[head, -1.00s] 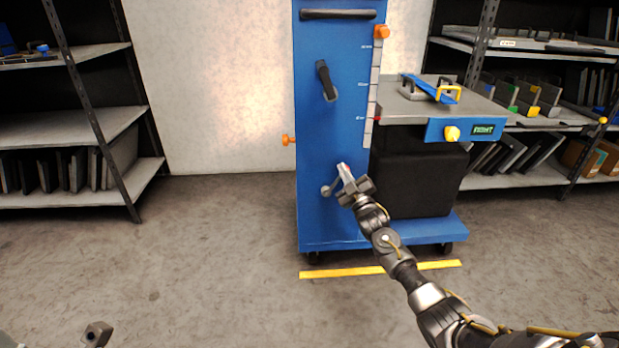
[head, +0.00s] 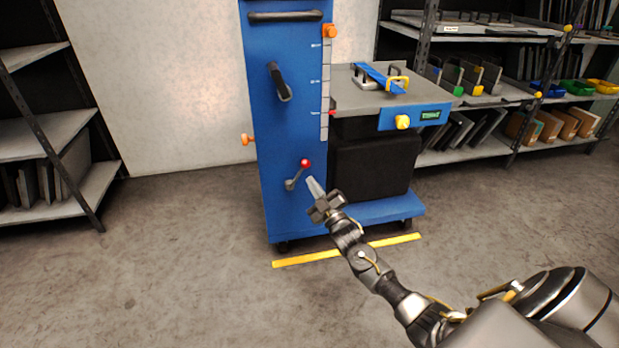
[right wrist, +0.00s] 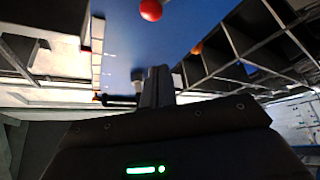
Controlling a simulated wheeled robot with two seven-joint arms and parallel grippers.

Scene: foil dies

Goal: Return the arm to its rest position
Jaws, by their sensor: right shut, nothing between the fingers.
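My right arm reaches in from the lower right of the head view. Its gripper (head: 314,188) is shut and empty, just right of and below a red-knobbed lever (head: 305,164) on the blue cart column (head: 285,120). A small gap shows between the fingertips and the lever. In the right wrist view the shut fingers (right wrist: 158,82) point up towards the blue panel (right wrist: 170,35), with the red knob (right wrist: 151,10) beyond them and apart. My left gripper does not show in the head view now.
The cart's grey platform (head: 345,100) carries a blue and yellow tool (head: 381,77). A black handle (head: 279,82) juts from the column. A yellow floor strip (head: 345,250) lies in front. Shelves (head: 40,135) stand left and back right. The floor at left is clear.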

